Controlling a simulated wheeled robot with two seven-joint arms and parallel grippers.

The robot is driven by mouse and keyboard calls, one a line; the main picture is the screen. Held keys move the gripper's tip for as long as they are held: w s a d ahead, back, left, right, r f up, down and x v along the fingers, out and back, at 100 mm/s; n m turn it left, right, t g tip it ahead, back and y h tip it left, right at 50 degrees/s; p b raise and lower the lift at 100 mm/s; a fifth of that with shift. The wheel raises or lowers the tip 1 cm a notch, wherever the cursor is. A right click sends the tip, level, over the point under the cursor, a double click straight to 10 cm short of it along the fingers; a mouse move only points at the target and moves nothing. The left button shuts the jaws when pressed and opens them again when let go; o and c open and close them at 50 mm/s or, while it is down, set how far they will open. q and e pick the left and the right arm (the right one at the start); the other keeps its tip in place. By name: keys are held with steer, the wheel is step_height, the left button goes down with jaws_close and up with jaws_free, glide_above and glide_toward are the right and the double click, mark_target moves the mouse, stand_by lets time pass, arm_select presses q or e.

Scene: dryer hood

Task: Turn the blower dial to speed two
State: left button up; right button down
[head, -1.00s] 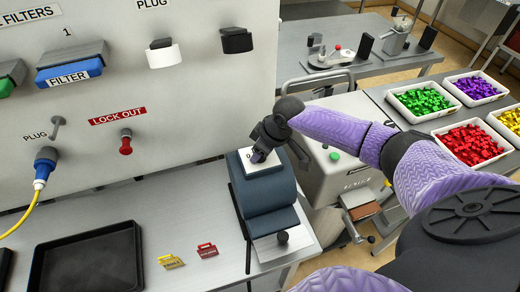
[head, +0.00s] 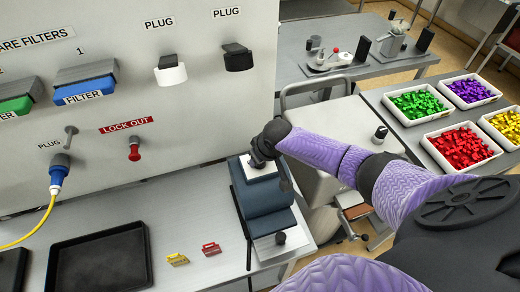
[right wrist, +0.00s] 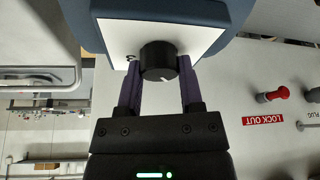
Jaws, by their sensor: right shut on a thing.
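The blower dial (right wrist: 159,62) is a black round knob with a pale pointer mark, set on a white panel (right wrist: 112,38) in the right wrist view. My right gripper (right wrist: 159,75) is shut on the dial, with one purple finger on each side. In the head view the right gripper (head: 260,158) covers the dial at the top of the blue-grey blower housing (head: 265,203). Most of the dial's scale is hidden; a small mark shows left of the knob in the wrist view. My left gripper is not in view.
A wall panel behind holds a red lockout knob (head: 134,150), a blue plug (head: 59,172) and blue filter (head: 86,88). On the bench lie a black tray (head: 100,268), a yellow tag (head: 177,259) and a red tag (head: 211,249). Bins of coloured pieces stand at the right.

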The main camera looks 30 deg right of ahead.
steer(key=m+p, duration=0.1)
steer(key=m+h+p, duration=0.1)
steer(key=shift+a+r+m, duration=0.1)
steer(key=shift+r+m, duration=0.15)
steer(key=shift+m, duration=0.15)
steer(key=m+h+p, duration=0.1)
steer(key=m, duration=0.1)
steer(key=shift+f+m, duration=0.1)
steer(key=shift+m, duration=0.3)
steer(key=shift+f+m+g+h+p, duration=0.1)
steer(key=shift+m+g+h+p, duration=0.3)
steer(key=shift+m, duration=0.8)
steer(key=shift+m+g+h, duration=0.3)
steer(key=shift+m+h, duration=0.1)
steer(key=shift+m, duration=1.1)
steer(key=shift+w, duration=0.1)
steer(key=shift+c, duration=1.2)
jaws_free()
